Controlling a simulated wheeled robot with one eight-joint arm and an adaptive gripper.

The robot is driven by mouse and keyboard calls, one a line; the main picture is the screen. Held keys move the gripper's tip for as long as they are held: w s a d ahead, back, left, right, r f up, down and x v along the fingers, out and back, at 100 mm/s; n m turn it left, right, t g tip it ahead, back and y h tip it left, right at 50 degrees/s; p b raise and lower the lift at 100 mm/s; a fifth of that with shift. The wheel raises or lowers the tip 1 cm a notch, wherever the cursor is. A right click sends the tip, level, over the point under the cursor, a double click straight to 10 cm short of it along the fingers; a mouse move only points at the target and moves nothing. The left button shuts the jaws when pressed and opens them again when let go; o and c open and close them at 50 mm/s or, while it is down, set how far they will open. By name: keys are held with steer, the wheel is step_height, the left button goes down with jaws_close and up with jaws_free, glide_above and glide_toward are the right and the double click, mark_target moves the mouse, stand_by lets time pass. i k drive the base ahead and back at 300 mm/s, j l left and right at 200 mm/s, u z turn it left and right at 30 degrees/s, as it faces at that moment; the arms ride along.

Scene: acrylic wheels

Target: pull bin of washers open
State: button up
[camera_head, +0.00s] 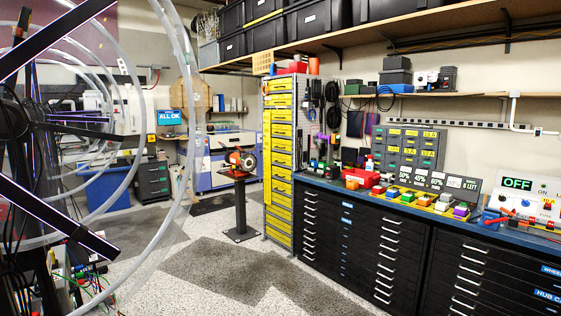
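No bin can be told as the bin of washers at this size. A tall cabinet of narrow yellow drawers (281,157) stands in the middle, and its drawers look shut. A grey rack of small bins with yellow labels (409,147) stands at the back of the workbench on the right; the label text is too small to read surely. Wide black drawers (322,232) with pale handles fill the bench front and look closed. My gripper is not in view.
Large clear wheels with dark spokes (70,124) fill the left side. A bench grinder on a stand (241,190) stands on the open speckled floor (225,272). The blue benchtop (345,192) holds colored blocks and a panel reading OFF (518,183).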

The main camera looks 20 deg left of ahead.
mark_target(283, 159)
steer(key=i+u, duration=0.1)
steer(key=i, duration=0.7)
steer(key=i+u, duration=0.35)
steer(key=i, duration=0.2)
steer(key=i+u, duration=0.4)
steer(key=i, duration=0.2)
steer(key=i+l+u, duration=0.35)
steer(key=i, duration=0.15)
steer(key=i+j+u, duration=0.1)
steer(key=i+u, duration=0.3)
steer(key=i, duration=0.8)
